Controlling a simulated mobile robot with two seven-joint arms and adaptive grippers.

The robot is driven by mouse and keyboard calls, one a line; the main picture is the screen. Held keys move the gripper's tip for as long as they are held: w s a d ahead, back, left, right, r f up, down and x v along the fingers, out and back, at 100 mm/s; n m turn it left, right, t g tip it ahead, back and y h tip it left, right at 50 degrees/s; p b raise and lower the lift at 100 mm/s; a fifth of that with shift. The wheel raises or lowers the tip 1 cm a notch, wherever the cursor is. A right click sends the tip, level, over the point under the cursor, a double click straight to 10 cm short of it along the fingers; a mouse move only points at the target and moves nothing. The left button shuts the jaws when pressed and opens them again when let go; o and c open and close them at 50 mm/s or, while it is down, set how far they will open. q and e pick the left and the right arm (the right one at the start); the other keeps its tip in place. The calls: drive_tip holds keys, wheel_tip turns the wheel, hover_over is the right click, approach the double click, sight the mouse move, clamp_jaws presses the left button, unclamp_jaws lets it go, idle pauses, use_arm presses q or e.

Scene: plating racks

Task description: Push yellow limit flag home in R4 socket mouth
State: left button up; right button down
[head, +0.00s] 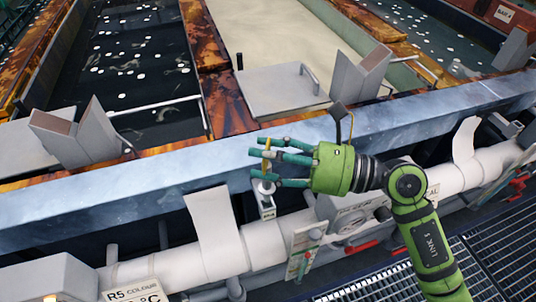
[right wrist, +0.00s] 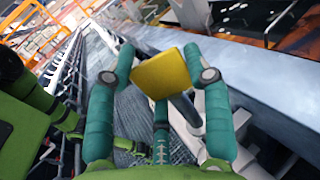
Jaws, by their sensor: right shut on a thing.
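The yellow flag (head: 266,157) is a thin piece standing between the teal fingers of my right gripper (head: 262,163). In the right wrist view the flag shows as a flat yellow plate (right wrist: 163,73) between the two fingers of the gripper (right wrist: 160,60), which is shut on it. Just below the fingers is a small pale fitting with a round top and a labelled grey block (head: 265,203), in front of the steel beam. Its label is too small to read, so I cannot tell if it is the R4 socket. The flag's lower end is partly hidden by fingers.
A long steel beam (head: 110,188) runs behind the gripper, with tanks beyond it. A white pipe (head: 180,262) with upright pale plates (head: 213,230) runs in front. A plate marked R5 (head: 135,294) is at lower left. Floor grating (head: 500,250) lies at lower right.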

sight(268, 188)
drive_tip(key=shift+f, duration=0.1)
idle(0.8)
drive_tip(key=shift+f+b, duration=2.7)
drive_tip(key=shift+b, duration=0.2)
drive_tip(key=shift+c, duration=2.2)
unclamp_jaws()
drive_tip(key=v, duration=1.2)
